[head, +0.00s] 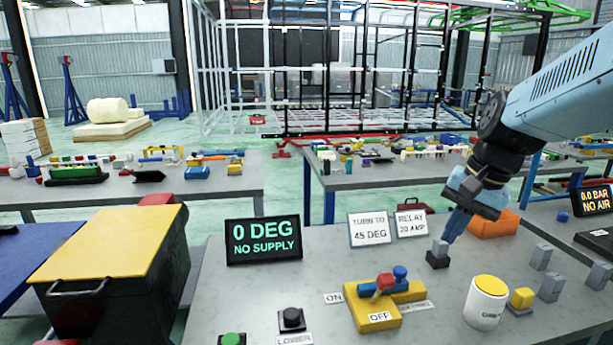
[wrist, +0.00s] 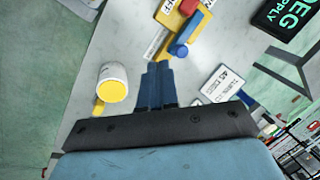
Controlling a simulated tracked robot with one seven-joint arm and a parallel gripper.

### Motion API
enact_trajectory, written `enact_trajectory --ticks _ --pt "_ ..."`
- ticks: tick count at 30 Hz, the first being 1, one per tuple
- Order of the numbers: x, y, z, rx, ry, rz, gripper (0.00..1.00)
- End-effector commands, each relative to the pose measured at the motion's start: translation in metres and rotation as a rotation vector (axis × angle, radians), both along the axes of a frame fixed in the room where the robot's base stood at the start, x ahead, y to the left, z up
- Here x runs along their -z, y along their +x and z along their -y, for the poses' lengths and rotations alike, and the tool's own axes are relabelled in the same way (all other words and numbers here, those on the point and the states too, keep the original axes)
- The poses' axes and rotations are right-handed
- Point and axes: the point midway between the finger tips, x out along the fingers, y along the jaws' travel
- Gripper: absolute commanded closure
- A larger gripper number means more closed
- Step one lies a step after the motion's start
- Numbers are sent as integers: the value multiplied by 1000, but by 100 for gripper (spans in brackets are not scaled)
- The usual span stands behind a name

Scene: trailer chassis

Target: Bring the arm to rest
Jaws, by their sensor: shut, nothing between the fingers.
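My arm comes in from the right in the head view, with my gripper (head: 450,236) pointing down over the grey table. Its blue fingers are shut together with nothing between them, as the wrist view also shows (wrist: 158,72). The tips are close above or beside a small grey block in a black base (head: 438,258); I cannot tell whether they touch. In the wrist view the fingers and the gripper body hide the spot beneath them.
A yellow valve block (head: 372,318) with red and blue handles stands left of my gripper. A white cup with a yellow top (head: 486,302) and grey blocks (head: 551,287) stand right. An orange bin (head: 493,224) and sign cards (head: 369,230) stand behind. A display (head: 263,242) reads "0 DEG NO SUPPLY".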

Motion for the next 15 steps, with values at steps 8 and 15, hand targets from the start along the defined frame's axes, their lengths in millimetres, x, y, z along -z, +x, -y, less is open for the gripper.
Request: enact_trajectory --ticks 8,15 --pt "-17 -40 -21 -291 -211 217 100" --pt "-26 -64 -30 -474 -359 354 100"
